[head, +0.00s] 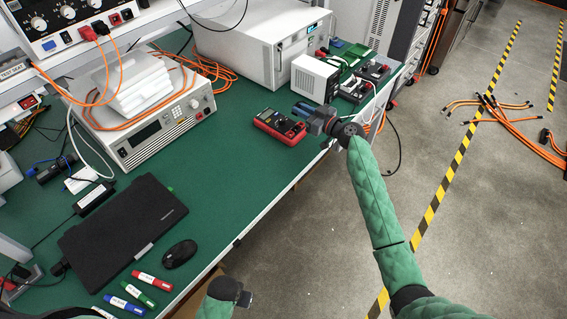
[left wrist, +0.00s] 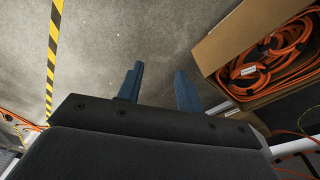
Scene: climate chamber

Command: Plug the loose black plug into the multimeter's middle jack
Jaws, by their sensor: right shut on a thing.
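The red multimeter (head: 268,122) lies on the green bench near its front edge, with its dark face up. My right gripper (head: 301,110) is just beyond and to the right of its right end, with its blue fingers shut. The black plug between the fingers is too small and too covered to make out clearly, and I cannot tell whether it touches a jack. The middle jack cannot be made out either. My left gripper shows in the left wrist view (left wrist: 158,86), with its two blue fingers apart and nothing between them, over the floor.
A white box (head: 314,78) and black terminal boards (head: 362,84) stand behind my right gripper. A bench power supply (head: 150,128), a black laptop (head: 122,230), a mouse (head: 180,253) and several markers (head: 152,281) lie to the left. The bench between laptop and multimeter is clear.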

